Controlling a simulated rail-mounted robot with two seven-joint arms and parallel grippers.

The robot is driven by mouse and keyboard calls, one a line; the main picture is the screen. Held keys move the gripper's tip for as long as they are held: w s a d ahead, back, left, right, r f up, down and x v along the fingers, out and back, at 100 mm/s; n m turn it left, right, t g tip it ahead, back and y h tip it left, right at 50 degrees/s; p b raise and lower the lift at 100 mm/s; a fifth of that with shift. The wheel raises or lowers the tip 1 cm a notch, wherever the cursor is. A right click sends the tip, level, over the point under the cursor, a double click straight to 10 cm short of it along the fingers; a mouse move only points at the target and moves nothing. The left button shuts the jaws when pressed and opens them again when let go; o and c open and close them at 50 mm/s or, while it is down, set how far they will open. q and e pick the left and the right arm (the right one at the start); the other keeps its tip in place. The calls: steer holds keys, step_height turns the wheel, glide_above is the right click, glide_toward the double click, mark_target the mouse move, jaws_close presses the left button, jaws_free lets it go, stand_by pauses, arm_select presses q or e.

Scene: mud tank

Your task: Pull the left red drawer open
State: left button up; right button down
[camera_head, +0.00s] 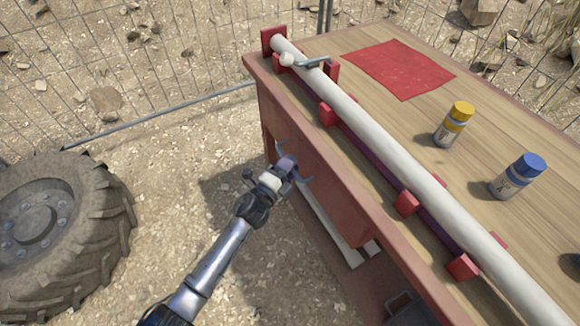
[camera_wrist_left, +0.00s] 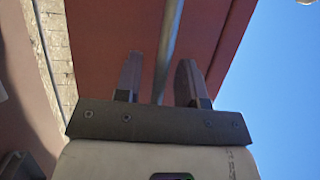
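The red drawer front (camera_head: 325,180) is on the near side of the wooden table, and it fills much of the left wrist view (camera_wrist_left: 225,25). A grey bar handle (camera_wrist_left: 169,40) runs along it in the left wrist view. My left gripper (camera_head: 298,163) is at the drawer front; its fingers are apart, one on each side of the bar (camera_wrist_left: 158,75), with visible gaps and no clear contact. In the head view the gripper hides the handle. The drawer looks shut. My right gripper is not in view.
The wooden table (camera_head: 375,125) carries a long white pipe (camera_head: 400,160) on red supports, a red cloth (camera_head: 398,69), a yellow-capped bottle (camera_head: 453,124) and a blue-capped bottle (camera_head: 517,177). A large tyre (camera_head: 95,210) lies left. Gravelly ground between is free. A wire fence (camera_head: 130,75) stands behind.

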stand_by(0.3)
arm_select(q)
jaws_close()
stand_by(0.4)
